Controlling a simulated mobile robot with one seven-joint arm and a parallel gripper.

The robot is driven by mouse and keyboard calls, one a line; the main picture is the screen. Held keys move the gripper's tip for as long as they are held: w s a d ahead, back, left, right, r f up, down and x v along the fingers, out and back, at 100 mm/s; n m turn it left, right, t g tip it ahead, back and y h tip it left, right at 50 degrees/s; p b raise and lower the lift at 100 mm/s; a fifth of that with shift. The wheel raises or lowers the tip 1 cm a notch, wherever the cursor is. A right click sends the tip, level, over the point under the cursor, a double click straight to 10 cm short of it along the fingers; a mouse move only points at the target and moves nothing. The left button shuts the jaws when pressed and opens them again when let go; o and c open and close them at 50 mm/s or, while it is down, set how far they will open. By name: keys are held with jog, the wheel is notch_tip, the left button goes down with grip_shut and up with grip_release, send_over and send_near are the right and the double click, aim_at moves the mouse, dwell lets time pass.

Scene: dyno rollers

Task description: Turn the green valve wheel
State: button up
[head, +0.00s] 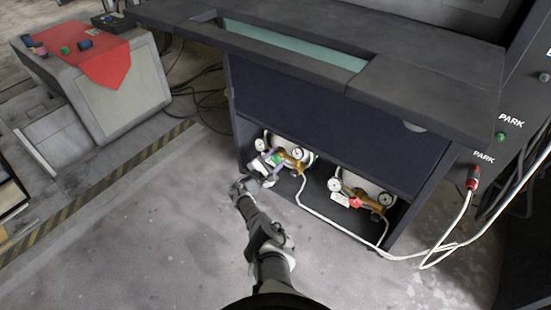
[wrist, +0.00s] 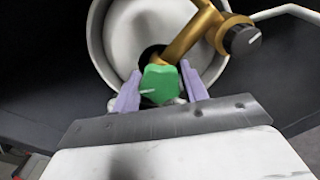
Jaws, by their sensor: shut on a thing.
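The green valve wheel (wrist: 160,84) sits low in the left bay of the dark cabinet, on brass pipework (wrist: 192,36) in front of a white round tank (wrist: 130,30). In the head view the green wheel (head: 277,160) is small and partly hidden by my gripper. My gripper (wrist: 155,92) has its two purple fingers on either side of the green wheel, shut on it. In the head view my gripper (head: 268,166) reaches into the left bay from the front. A white pointer mark shows on the wheel's face, pointing left.
A red valve wheel (head: 355,202) with gauges sits in the right bay. A black knob (wrist: 241,40) is close on the right of my gripper. A white hose (head: 318,214) runs out in front of the cabinet (head: 310,120).

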jog(key=shift+n, duration=1.9)
jog(key=o, duration=1)
jog(key=shift+p, duration=0.3)
jog(key=p+v, duration=0.6)
jog(key=v, duration=0.8)
